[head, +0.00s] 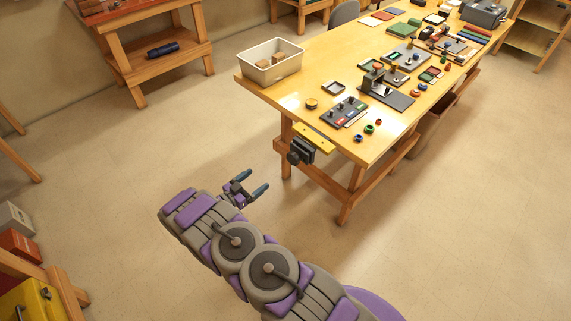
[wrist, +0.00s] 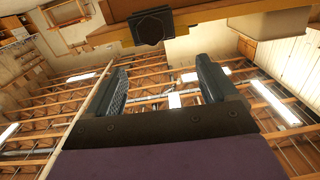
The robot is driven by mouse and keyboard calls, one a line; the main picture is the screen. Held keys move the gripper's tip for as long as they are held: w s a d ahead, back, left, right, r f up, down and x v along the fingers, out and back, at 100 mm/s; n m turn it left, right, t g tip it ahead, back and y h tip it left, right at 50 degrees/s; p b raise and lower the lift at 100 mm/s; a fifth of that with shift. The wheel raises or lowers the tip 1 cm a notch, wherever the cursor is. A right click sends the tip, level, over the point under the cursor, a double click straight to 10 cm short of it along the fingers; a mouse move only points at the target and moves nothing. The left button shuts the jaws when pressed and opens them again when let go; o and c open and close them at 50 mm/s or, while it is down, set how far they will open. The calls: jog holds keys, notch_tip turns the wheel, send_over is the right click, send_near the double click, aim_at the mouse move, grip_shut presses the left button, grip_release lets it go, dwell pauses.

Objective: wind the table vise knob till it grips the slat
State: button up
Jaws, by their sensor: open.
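The dark table vise (head: 307,146) is fixed to the near edge of the wooden table. A yellow slat (head: 315,138) lies at its top; I cannot tell whether the jaws touch it. The dark knob (head: 294,156) sticks out from the vise's front toward my arm. In the wrist view the knob (wrist: 152,27) shows from below as a dark, many-sided shape, beyond my fingertips. My gripper (head: 257,182) is open and empty, below and left of the vise and apart from it. Its two fingers also frame bare space in the wrist view (wrist: 162,68).
A table leg (head: 347,207) stands right of my gripper. A yellow box (head: 32,302) is at lower left. The floor around my gripper is clear.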

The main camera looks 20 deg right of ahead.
jog(key=s, duration=0.1)
jog(key=b, duration=0.3)
send_near(291, 159)
jog(key=shift+h, duration=0.3)
jog(key=x, duration=0.9)
jog(key=shift+w+d+f, duration=0.15)
jog(key=shift+d+f, duration=0.05)
jog(key=shift+f, duration=0.15)
jog(key=c, duration=1.1)
